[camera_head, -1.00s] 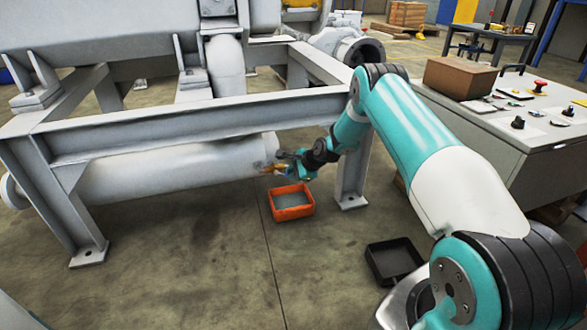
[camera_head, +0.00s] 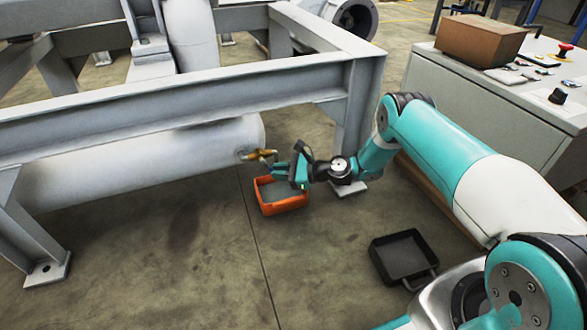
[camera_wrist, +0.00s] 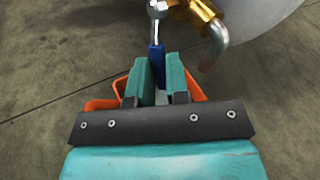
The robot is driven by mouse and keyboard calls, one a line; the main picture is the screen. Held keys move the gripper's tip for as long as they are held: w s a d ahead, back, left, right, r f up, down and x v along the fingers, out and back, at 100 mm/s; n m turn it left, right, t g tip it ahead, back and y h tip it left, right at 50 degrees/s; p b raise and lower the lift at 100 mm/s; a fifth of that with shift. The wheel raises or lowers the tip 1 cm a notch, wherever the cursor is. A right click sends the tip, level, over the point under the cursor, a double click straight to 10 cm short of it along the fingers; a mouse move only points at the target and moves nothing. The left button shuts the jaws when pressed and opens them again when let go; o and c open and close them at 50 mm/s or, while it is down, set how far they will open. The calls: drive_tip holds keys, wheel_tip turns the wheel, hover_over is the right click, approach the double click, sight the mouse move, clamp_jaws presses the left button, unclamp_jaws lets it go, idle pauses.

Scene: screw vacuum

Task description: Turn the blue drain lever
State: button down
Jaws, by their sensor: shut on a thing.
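The blue drain lever (camera_wrist: 156,62) points from the brass valve toward my gripper in the wrist view. The brass drain valve (camera_wrist: 196,14) with its bent metal spout (camera_wrist: 218,42) sits on the end of the grey pipe. In the head view the brass valve (camera_head: 258,154) shows at the pipe's right end, and the lever is hard to make out there. My gripper (camera_wrist: 158,82) is shut on the blue lever, with one finger on each side of it. In the head view my gripper (camera_head: 282,169) is just right of the valve.
An orange tray (camera_head: 283,207) stands on the floor under the valve and gripper. A black tray (camera_head: 403,258) lies on the floor to the right. The grey steel frame (camera_head: 200,97) passes above the pipe (camera_head: 150,165). A control cabinet (camera_head: 480,110) stands at the right.

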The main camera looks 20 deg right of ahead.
drive_tip(key=shift+a+f+m+t+y+b, duration=0.35)
drive_tip(key=shift+f+m+y+b, duration=0.25)
drive_tip(key=shift+b, duration=0.55)
drive_tip(key=shift+a+r, duration=0.15)
drive_tip(key=shift+r, duration=0.05)
drive_tip(key=c, duration=1.1)
unclamp_jaws()
